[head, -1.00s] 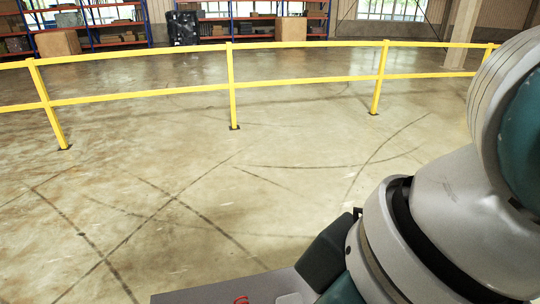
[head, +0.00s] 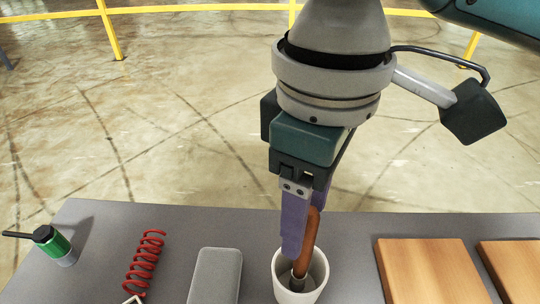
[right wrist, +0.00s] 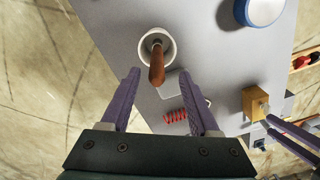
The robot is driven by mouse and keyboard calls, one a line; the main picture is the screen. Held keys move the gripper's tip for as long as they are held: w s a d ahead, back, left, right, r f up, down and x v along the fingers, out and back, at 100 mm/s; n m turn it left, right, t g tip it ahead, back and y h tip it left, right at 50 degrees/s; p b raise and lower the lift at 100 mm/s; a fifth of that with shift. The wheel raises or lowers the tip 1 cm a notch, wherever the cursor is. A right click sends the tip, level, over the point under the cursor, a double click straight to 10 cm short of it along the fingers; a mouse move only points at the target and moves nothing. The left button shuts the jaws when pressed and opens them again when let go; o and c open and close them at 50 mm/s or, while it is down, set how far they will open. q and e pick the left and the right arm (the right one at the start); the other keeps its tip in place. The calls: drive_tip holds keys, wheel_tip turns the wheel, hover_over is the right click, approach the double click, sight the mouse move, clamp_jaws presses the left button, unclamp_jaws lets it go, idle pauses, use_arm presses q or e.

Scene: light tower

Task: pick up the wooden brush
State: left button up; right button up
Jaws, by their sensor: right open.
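The wooden brush (head: 309,243) stands with its brown handle up, leaning slightly, in a white cup (head: 281,284) on the grey table. Its lower end is hidden in the cup. The brush (right wrist: 157,67) and cup (right wrist: 143,50) also show in the right wrist view. My right gripper (head: 303,240) is open over the cup, pointing down, with its purple fingers close beside the handle. In the right wrist view the handle lies between the open fingertips (right wrist: 161,78). Purple fingers of my left gripper (right wrist: 277,127) show at the right edge of that view; their opening is unclear.
On the table (head: 110,225) are a green and black cylinder (head: 55,243), a red spring (head: 144,264), a grey block (head: 216,274) and two wooden boards (head: 430,270). The wrist view adds a yellow block (right wrist: 254,103) and a blue round thing (right wrist: 264,11). Yellow railing (head: 110,30) stands beyond.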

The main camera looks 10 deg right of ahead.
sight(306, 240)
drive_tip(key=f, duration=0.2)
drive_tip(key=f+b, duration=0.1)
drive_tip(key=f, duration=0.2)
drive_tip(key=shift+d+f, duration=0.25)
drive_tip(key=shift+f, duration=0.15)
drive_tip(key=shift+w, duration=0.1)
clamp_jaws()
